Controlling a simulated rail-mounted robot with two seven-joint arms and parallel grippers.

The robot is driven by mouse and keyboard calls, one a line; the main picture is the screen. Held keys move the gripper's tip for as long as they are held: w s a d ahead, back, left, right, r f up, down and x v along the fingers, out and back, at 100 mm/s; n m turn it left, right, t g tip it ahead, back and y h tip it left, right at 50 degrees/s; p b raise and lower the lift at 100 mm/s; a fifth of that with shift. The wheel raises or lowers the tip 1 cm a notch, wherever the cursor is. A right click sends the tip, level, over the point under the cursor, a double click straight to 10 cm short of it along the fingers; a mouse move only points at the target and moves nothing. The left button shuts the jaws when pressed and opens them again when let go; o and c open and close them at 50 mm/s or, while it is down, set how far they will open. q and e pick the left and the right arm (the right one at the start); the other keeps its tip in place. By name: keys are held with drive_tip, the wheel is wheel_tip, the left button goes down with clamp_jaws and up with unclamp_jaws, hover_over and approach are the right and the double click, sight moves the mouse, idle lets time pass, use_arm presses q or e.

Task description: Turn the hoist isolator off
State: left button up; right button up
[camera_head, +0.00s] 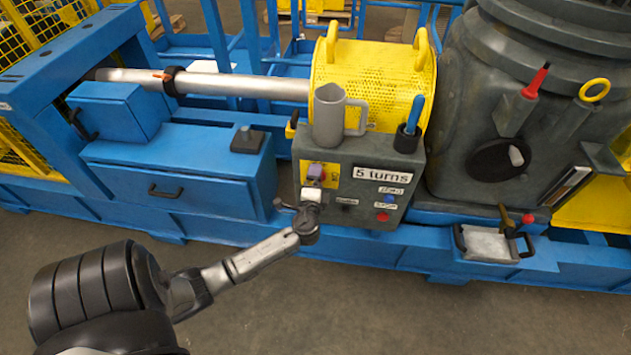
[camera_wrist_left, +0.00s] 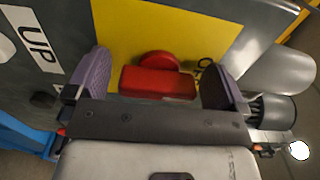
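The hoist isolator is a red rotary knob with a bar handle (camera_wrist_left: 158,84) on a yellow plate (camera_wrist_left: 120,35), seen in the left wrist view. In the head view the yellow plate (camera_head: 332,182) is on the left of the grey control box front, and my gripper hides the knob. My left gripper (camera_head: 316,173) is in front of that plate. In the left wrist view its purple fingertips (camera_wrist_left: 156,86) are spread wide, one on each side of the red handle, with gaps between. The handle lies roughly across the gap between the fingers. My right gripper is not in view.
A grey mug (camera_head: 329,118) and a black cup (camera_head: 406,138) with a blue-handled tool stand on top. A yellow perforated guard (camera_head: 375,75) is behind.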

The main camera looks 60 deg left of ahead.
use_arm(q)
drive_tip(key=p+v, duration=0.1)
drive_tip(key=v, duration=1.2)
drive_tip(key=shift+s+d+p, duration=0.2)
drive_tip(key=shift+d+p, duration=0.15)
idle(0.4)
